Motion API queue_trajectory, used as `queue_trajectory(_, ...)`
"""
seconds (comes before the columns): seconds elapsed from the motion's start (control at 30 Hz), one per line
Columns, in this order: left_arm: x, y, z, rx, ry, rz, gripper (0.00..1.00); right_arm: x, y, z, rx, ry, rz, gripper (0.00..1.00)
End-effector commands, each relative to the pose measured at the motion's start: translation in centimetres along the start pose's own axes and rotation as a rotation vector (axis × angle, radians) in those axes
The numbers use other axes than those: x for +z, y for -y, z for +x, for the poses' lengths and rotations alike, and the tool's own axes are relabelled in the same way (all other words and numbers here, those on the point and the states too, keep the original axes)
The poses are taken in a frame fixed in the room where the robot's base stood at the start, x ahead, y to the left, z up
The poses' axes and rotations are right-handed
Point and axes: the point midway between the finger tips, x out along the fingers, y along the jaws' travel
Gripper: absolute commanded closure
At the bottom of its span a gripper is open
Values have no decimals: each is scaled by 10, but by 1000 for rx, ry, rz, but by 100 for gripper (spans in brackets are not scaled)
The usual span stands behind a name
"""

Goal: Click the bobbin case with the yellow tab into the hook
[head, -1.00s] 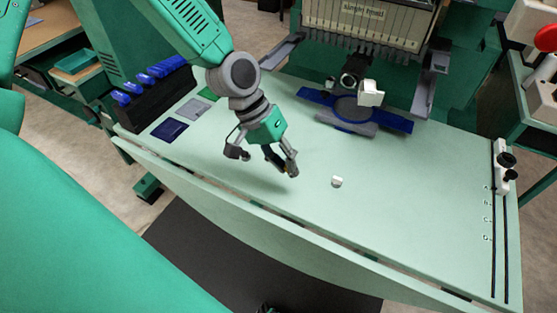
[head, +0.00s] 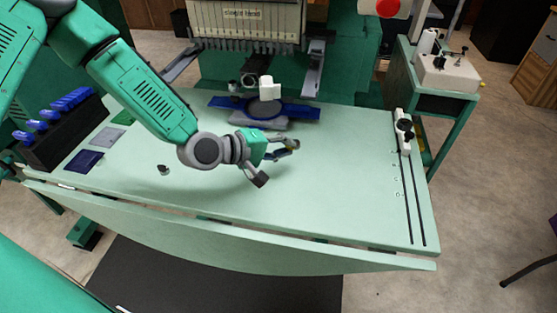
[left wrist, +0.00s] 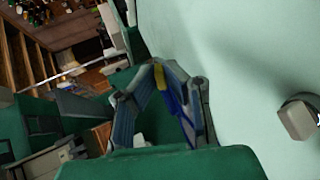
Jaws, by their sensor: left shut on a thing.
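My left gripper (head: 290,150) reaches in from the left and hangs over the middle of the pale green table (head: 340,190), in front of the machine. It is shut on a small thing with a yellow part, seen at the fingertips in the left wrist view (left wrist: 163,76). This fits the bobbin case with the yellow tab (head: 293,146); the fingers hide most of it. The held case is apart from the machine's blue bracket (head: 305,111), grey round plate (head: 264,108) and white block (head: 267,87). I cannot make out the hook clearly. My right gripper is not in view.
A small dark and pale piece (head: 163,170) lies left on the table. A black rack with blue-topped pieces (head: 60,135) and flat coloured squares (head: 84,161) stand at the left. A white slider with a black knob (head: 403,128) is at the right. The right-front tabletop is clear.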

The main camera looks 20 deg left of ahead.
Motion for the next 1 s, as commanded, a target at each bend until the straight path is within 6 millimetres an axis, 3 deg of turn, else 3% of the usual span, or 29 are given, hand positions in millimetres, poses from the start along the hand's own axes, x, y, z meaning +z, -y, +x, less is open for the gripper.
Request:
queue_trajectory(0.1, -23, -5, 5, 74, -147, -51, 100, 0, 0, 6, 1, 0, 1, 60)
queue_trajectory(0.23, -62, -13, -4, 174, -353, -116, 100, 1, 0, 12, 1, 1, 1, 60)
queue_trajectory(0.43, -120, -22, -47, 316, -672, -175, 100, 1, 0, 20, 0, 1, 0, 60)
queue_trajectory(0.67, -135, -32, -74, 373, -821, -175, 100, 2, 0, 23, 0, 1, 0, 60)
queue_trajectory(1.0, -154, -39, -62, 379, -832, -175, 100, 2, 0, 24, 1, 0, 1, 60)
